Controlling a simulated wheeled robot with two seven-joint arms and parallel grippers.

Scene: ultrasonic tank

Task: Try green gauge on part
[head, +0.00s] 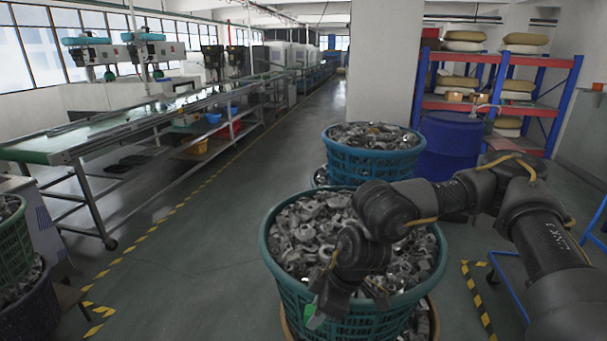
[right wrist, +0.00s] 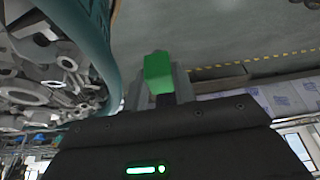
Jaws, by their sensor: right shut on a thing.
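A green block-shaped gauge (right wrist: 158,73) is between the fingers of my right gripper (right wrist: 160,95) in the right wrist view, and the gripper is shut on it. In the head view the green gauge (head: 313,317) shows small below my right gripper (head: 322,300), in front of the near side of a teal basket (head: 292,303). That basket is heaped with grey metal parts (head: 300,225). I cannot tell which part the task means. The gauge looks apart from the parts; my right arm hides some of the heap. My left gripper is not in view.
A second blue basket (head: 375,163) of metal parts stands behind. A blue drum (head: 449,147) and a rack (head: 500,103) with sacks are at the back right. A conveyor line (head: 110,137) runs along the left. The floor aisle (head: 210,225) between is clear.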

